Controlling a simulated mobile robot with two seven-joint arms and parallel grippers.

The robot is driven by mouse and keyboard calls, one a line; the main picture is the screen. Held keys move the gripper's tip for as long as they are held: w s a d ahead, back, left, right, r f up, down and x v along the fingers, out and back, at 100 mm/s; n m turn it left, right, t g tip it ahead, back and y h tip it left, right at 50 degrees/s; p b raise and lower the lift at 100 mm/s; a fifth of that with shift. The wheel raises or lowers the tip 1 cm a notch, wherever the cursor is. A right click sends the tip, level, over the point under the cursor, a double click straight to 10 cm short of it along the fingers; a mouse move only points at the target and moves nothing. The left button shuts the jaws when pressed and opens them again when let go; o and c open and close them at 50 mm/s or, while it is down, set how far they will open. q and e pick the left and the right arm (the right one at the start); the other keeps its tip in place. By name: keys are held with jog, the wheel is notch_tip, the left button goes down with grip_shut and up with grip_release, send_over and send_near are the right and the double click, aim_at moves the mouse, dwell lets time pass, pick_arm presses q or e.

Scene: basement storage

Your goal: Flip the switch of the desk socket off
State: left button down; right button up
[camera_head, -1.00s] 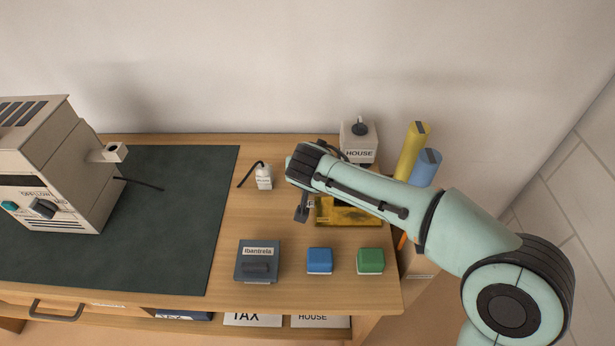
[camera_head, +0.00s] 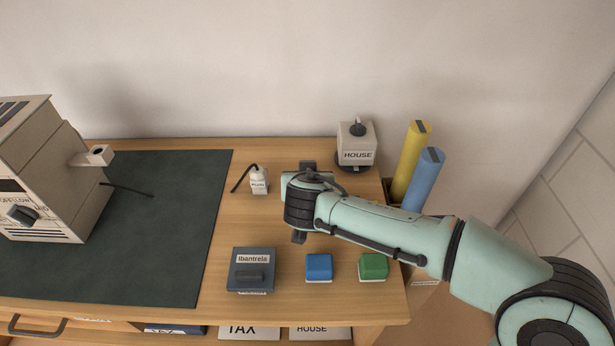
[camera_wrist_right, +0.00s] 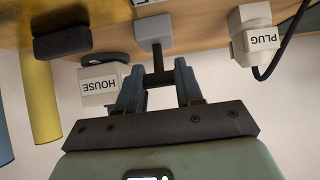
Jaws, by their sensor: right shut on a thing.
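My right gripper (camera_wrist_right: 160,80) is shut on a dark bar (camera_wrist_right: 161,79) between its two blue-grey fingers in the right wrist view. The bar meets a grey block on a short stem (camera_wrist_right: 155,30), which stands at the wooden desk top. I cannot tell for sure whether these parts are the desk socket's switch; no socket label shows. In the head view my wrist and forearm cover the fingertips and what they hold. A white plug (camera_head: 259,180), labelled PLUG, stands left of the gripper. It also shows in the wrist view (camera_wrist_right: 257,38). My left gripper is not in view.
A white box labelled HOUSE (camera_head: 355,155) stands behind my arm, near yellow (camera_head: 411,160) and blue (camera_head: 424,180) rolls. In front are a grey labelled box (camera_head: 252,270), a blue block (camera_head: 318,267) and a green block (camera_head: 373,267). A dark mat (camera_head: 150,230) and beige machine (camera_head: 40,185) are left.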

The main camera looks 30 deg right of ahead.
jog(key=o, duration=1)
jog(key=shift+o, duration=0.2)
jog(key=shift+s+r, duration=0.1)
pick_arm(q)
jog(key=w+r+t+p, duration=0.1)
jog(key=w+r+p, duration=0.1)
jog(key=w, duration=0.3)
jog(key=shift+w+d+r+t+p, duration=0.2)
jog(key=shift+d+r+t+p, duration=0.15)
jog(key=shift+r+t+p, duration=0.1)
pick_arm(e)
jog(key=v, duration=1.3)
jog(key=shift+a, duration=0.1)
